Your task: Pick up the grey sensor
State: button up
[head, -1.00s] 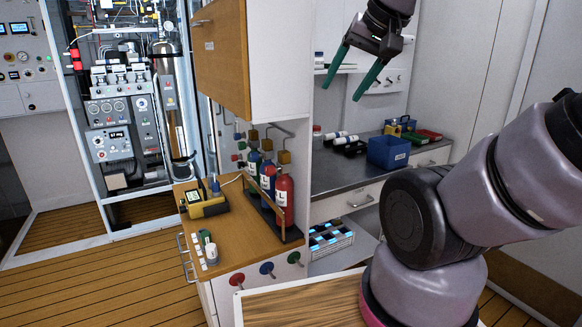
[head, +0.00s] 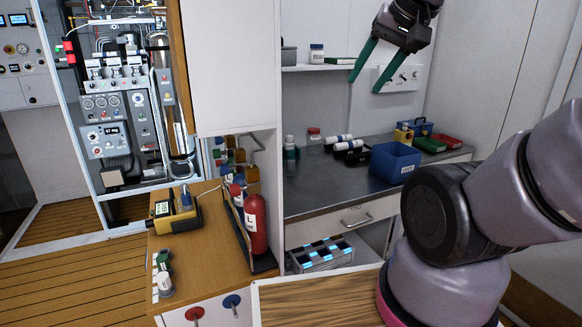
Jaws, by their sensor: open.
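On the wooden counter (head: 215,235), a small green-topped piece (head: 163,262) and a pale grey-white cylinder (head: 165,284) stand near the left front edge, beside small white labels. The pale cylinder may be the grey sensor, but they are too small to be sure. A yellow instrument (head: 175,222) with a small blue-grey part on top sits behind them. My gripper (head: 364,86) is high at the upper right, in front of the back wall. Its two green fingers are apart and empty, pointing down, far from the small pieces.
A white cabinet (head: 232,75) hangs above the counter. The dark bench (head: 310,190) holds a blue bin (head: 394,162), black-and-white cylinders (head: 345,146) and a red tray (head: 446,142).

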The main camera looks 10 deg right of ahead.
aim_at(290, 164)
jog(key=i+l+u, duration=0.15)
jog(key=l, duration=0.25)
jog(key=i+l+u, duration=0.15)
jog(key=l, duration=0.25)
jog(key=l+u, duration=0.15)
jog(key=l, duration=0.25)
jog(key=i+l+u, duration=0.4)
jog(key=i+l, duration=0.2)
jog(key=l, duration=0.2)
